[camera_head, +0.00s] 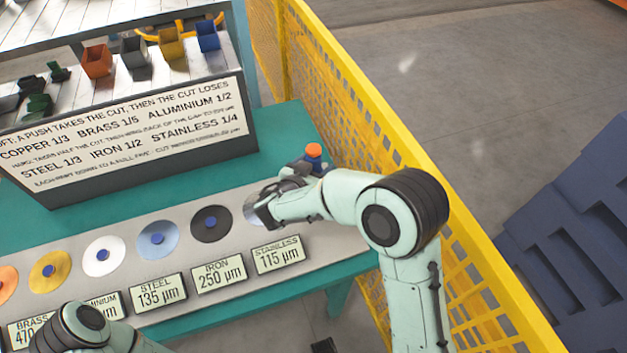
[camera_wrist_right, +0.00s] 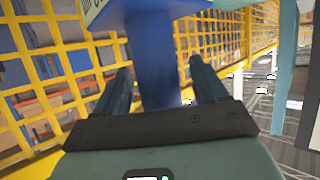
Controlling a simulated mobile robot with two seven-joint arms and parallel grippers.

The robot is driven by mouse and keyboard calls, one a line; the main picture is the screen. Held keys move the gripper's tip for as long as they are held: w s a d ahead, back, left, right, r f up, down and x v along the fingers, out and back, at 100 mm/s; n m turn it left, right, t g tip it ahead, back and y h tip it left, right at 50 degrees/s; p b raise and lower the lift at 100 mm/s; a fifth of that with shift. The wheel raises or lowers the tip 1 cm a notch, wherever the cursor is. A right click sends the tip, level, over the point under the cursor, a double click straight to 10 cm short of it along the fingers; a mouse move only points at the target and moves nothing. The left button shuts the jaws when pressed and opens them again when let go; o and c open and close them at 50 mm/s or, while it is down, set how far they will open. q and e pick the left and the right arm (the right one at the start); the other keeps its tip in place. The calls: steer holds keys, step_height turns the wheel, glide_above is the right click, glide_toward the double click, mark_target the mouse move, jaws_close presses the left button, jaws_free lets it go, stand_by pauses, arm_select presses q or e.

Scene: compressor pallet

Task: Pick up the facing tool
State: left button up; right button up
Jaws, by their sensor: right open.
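A blue tool with an orange knob (camera_head: 314,151), which looks like the facing tool, stands at the right end of the teal bench. My right gripper (camera_head: 293,183) is beside it and partly covers its lower part. In the right wrist view, a blue upright post (camera_wrist_right: 152,60) with a wider blue head stands between the two open fingers of my right gripper (camera_wrist_right: 160,78). I cannot tell whether either finger touches it. Part of my left arm shows at the lower left of the head view; its gripper is out of frame.
A grey strip (camera_head: 185,213) carries several coloured discs, with labels such as stainless (camera_head: 278,254) in front. A sign (camera_head: 130,135) stands behind, below a shelf of small bins (camera_head: 170,43). A yellow mesh fence (camera_head: 330,90) runs close along the bench's right side.

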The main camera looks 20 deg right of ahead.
steer(key=shift+w+d+f, duration=0.25)
steer(key=shift+w+d, duration=0.2)
steer(key=shift+d, duration=0.05)
jaws_close()
steer(key=shift+r, duration=0.15)
